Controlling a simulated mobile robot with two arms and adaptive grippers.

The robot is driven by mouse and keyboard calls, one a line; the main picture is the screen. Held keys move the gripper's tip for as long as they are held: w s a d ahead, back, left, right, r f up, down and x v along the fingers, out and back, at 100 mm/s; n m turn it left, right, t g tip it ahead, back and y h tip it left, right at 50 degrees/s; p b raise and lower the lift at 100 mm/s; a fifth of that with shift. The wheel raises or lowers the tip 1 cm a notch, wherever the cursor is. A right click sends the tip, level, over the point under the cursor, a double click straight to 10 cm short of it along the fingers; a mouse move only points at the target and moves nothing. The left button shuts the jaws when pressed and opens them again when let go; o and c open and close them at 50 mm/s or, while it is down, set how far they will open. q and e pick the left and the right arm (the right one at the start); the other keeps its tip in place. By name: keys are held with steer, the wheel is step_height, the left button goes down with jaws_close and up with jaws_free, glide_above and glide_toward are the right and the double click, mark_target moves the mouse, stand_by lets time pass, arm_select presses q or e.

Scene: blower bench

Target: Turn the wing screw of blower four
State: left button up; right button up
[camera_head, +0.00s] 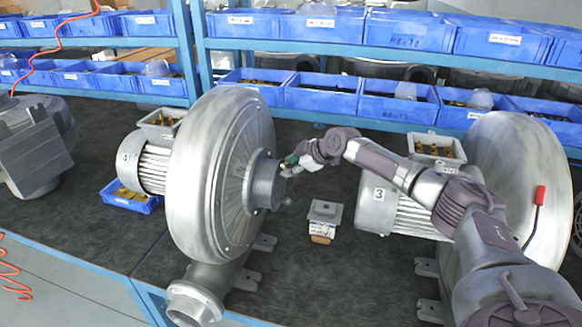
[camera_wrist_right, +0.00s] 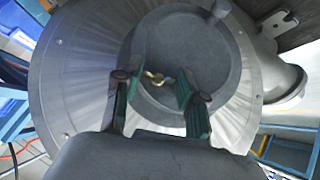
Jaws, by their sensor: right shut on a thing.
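A large grey blower (camera_head: 222,170) stands at the centre left of the bench, its round hub (camera_head: 267,185) facing right. My right gripper (camera_head: 290,164) is at this hub, reaching in from the right. In the right wrist view, the brass wing screw (camera_wrist_right: 154,77) sits on the hub's round face (camera_wrist_right: 205,60) between the green-padded fingers of my right gripper (camera_wrist_right: 156,86), which is shut on it. The wing screw is hidden in the head view. My left gripper is not in view.
A second blower (camera_head: 520,165), its motor also labelled 3, stands at right behind my right arm. A small grey box (camera_head: 325,211) lies between the blowers. Blue bins (camera_head: 325,92) fill the rear shelves. A grey machine (camera_head: 35,150) stands at far left.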

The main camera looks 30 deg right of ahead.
steer(key=o, duration=1.1)
steer(key=shift+o, duration=0.2)
steer(key=v, duration=1.2)
steer(key=shift+f, duration=0.1)
